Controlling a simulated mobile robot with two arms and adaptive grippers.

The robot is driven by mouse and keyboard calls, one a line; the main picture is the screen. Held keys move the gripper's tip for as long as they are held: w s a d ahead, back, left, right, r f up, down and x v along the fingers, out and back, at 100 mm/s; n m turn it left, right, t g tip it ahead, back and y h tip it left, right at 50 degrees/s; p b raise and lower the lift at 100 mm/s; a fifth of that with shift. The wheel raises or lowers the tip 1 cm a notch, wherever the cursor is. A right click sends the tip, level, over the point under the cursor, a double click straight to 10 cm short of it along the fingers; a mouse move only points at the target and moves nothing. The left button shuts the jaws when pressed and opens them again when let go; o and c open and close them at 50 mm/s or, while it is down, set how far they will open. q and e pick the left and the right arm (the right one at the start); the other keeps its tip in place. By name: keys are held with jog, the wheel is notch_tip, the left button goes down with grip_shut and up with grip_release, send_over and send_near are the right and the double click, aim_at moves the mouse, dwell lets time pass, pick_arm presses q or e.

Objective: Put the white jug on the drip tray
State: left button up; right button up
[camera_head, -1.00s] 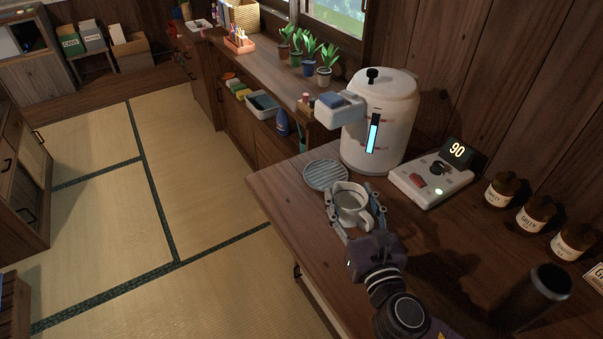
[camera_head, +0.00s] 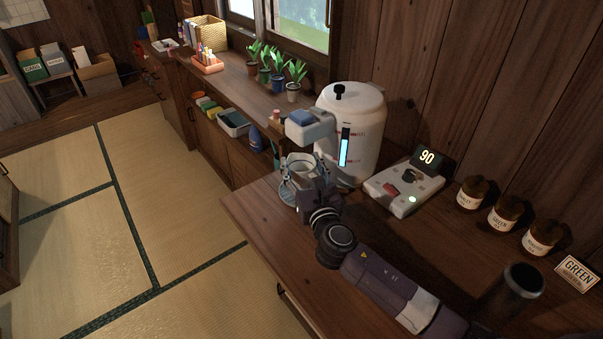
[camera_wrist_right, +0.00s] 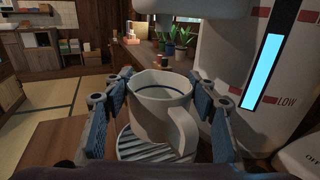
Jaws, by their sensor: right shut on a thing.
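The white jug (camera_head: 302,164) is upright between the fingers of my right gripper (camera_head: 304,181), which is shut on it. In the right wrist view the jug (camera_wrist_right: 158,102) shows its open top, dark inner line and handle toward the camera. The round slatted drip tray (camera_wrist_right: 135,150) shows directly below the jug. In the head view the tray is mostly hidden by the jug and gripper. I cannot tell whether the jug's base touches the tray. My left gripper is not in view.
The white water dispenser (camera_head: 352,115) stands just behind the jug, its spout head (camera_head: 309,124) overhanging. A control box (camera_head: 402,188) reading 90 and several brown jars (camera_head: 503,214) are to the right. A dark cylinder (camera_head: 520,284) stands near my right arm.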

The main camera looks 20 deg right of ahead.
aim_at(305, 181)
jog(key=shift+w+f+b, duration=0.15)
jog(key=shift+f+b, duration=0.45)
jog(key=shift+f, duration=1.1)
jog(key=o, duration=1.3)
jog(key=shift+f, duration=0.2)
jog(key=shift+r, duration=0.2)
jog(key=s, duration=1.2)
jog(key=shift+s+a, duration=0.1)
jog(key=shift+a, duration=0.15)
